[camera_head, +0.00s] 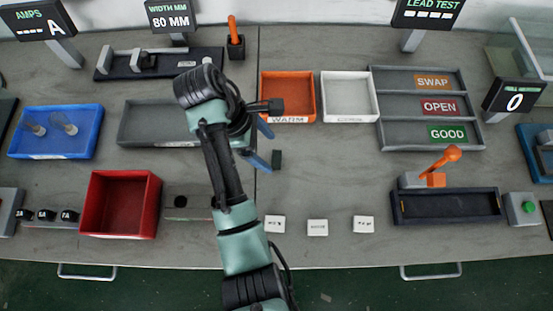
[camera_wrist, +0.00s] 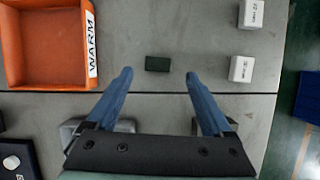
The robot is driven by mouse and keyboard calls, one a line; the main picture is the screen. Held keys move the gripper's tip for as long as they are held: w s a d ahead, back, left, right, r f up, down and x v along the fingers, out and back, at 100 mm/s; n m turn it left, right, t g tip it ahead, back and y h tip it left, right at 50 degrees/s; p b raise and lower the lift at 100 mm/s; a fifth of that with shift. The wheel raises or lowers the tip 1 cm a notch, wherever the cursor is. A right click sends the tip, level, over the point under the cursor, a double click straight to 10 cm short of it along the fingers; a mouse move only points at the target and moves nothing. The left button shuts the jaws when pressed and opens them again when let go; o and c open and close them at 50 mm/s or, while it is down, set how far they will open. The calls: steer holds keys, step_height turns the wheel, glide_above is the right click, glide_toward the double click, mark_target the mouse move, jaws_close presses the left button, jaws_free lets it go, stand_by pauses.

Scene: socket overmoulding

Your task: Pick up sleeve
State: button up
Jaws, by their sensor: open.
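A small dark green block (camera_head: 277,159), which looks like the sleeve, lies on the grey worktop below the orange WARM tray. In the wrist view the same block (camera_wrist: 157,63) shows just beyond the fingertips, centred in the gap between them. My gripper (camera_head: 271,152) is open, with its two blue fingers apart and nothing between them. It hangs above the worktop beside the block; its fingers (camera_wrist: 158,74) point toward the block in the wrist view. I see no contact, and the exact height above the block cannot be told.
The orange WARM tray (camera_head: 263,97) and a white tray (camera_head: 349,121) stand behind the block. Several small white labelled blocks (camera_head: 317,228) lie nearer the front edge. A red bin (camera_head: 121,175) stands left of my arm. The worktop right of the block is clear.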

mark_target(275, 158)
steer(key=x, duration=0.5)
steer(key=shift+w+a+f+b, duration=0.1)
steer(key=shift+w+b, duration=0.05)
steer(key=shift+b, duration=0.25)
steer(key=shift+c, duration=0.2)
jaws_close()
step_height(275, 158, up, 9)
steer(key=p, duration=0.4)
steer(key=shift+f, duration=0.15)
steer(key=shift+r+p, duration=0.7)
steer(key=shift+p, duration=0.15)
